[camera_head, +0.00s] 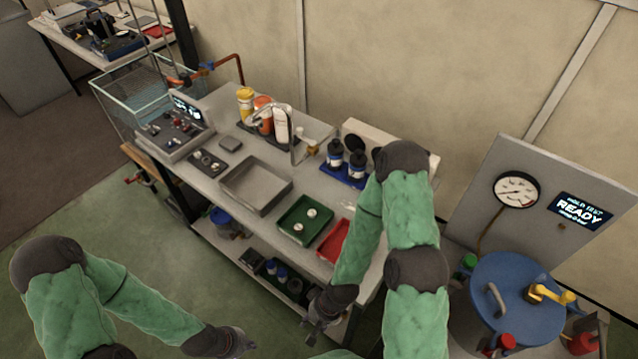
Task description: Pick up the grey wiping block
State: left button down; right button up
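My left gripper (243,345) is low at the bottom of the view, in front of the bench and well away from the block. My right gripper (312,328) hangs at the bench's front edge, below the red tray. Both grippers are small and dark here, and their finger gaps are unclear.
A grey tray (235,193), a green tray (290,236) with white pieces and a red tray (331,243) line the bench front. A control box (176,127) stands left of the block. Bottles (263,115) stand behind it. A blue-lidded cylinder (517,322) is at right.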

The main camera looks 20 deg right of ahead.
aim_at(229, 142)
jog(key=i+j, duration=0.15)
jog(key=j, duration=0.25)
jog(key=i+j, duration=0.1)
jog(key=j, duration=0.25)
jog(key=i+j+z, duration=0.1)
jog(key=j, duration=0.3)
jog(key=i+j, duration=0.15)
jog(key=j, duration=0.25)
